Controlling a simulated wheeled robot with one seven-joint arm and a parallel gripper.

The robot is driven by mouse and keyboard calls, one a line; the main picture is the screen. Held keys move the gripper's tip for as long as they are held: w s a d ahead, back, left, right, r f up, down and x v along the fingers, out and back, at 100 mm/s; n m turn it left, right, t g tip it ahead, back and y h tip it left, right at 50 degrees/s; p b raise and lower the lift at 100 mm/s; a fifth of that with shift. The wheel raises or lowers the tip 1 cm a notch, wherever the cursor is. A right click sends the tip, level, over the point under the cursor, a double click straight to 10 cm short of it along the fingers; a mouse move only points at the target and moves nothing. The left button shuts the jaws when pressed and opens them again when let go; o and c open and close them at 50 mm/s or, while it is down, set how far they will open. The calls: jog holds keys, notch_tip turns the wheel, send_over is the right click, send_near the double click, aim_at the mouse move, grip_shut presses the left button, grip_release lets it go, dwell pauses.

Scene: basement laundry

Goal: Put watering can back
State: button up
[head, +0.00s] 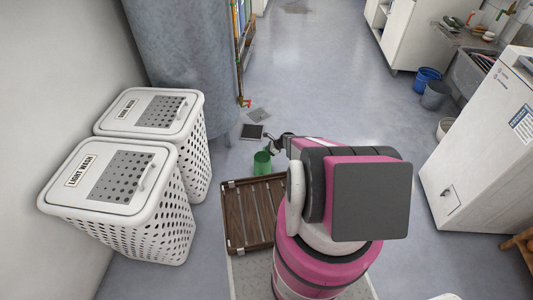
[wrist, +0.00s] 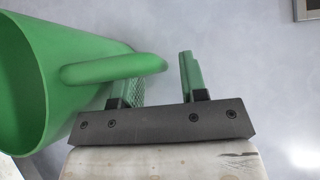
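The green watering can (head: 262,163) shows in the head view at the far edge of the brown slatted rack, just left of my gripper (head: 279,146). I cannot tell what it rests on. In the wrist view the can (wrist: 75,45) fills the left side, with its rounded green handle or spout reaching right across the left finger. My gripper (wrist: 160,83) has its two green-padded fingers apart, with a clear gap to the right finger. The can's part ends near the gap and does not appear clamped. The can's far side and base are hidden.
The slatted wooden rack (head: 237,213) lies in front of my base. Two white laundry hampers (head: 65,205) stand on the left, by a grey cylindrical tank (head: 185,50). A white cabinet (head: 480,150) and buckets (head: 434,95) are on the right. The middle floor is clear.

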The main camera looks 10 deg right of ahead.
jog(key=shift+r, duration=0.1)
jog(key=shift+d+r, duration=0.15)
jog(key=shift+r, duration=0.1)
jog(key=v, duration=1.1)
jog(key=s+a+r+n+h, duration=0.3)
jog(key=s+r+n, duration=0.4)
jog(key=r, duration=0.6)
jog(key=s+a+r+n+g+h, duration=0.1)
jog(key=s+a+r+n+h, duration=0.1)
jog(key=s+a+r+n, duration=0.2)
jog(key=s+a+r+n+g+h, duration=0.1)
jog(key=s+a+r+n+h, duration=0.2)
jog(key=s+r+n, duration=0.8)
jog(key=s+a+r, duration=0.1)
jog(key=s+r, duration=0.3)
jog(key=r, duration=0.8)
jog(key=shift+h, duration=0.3)
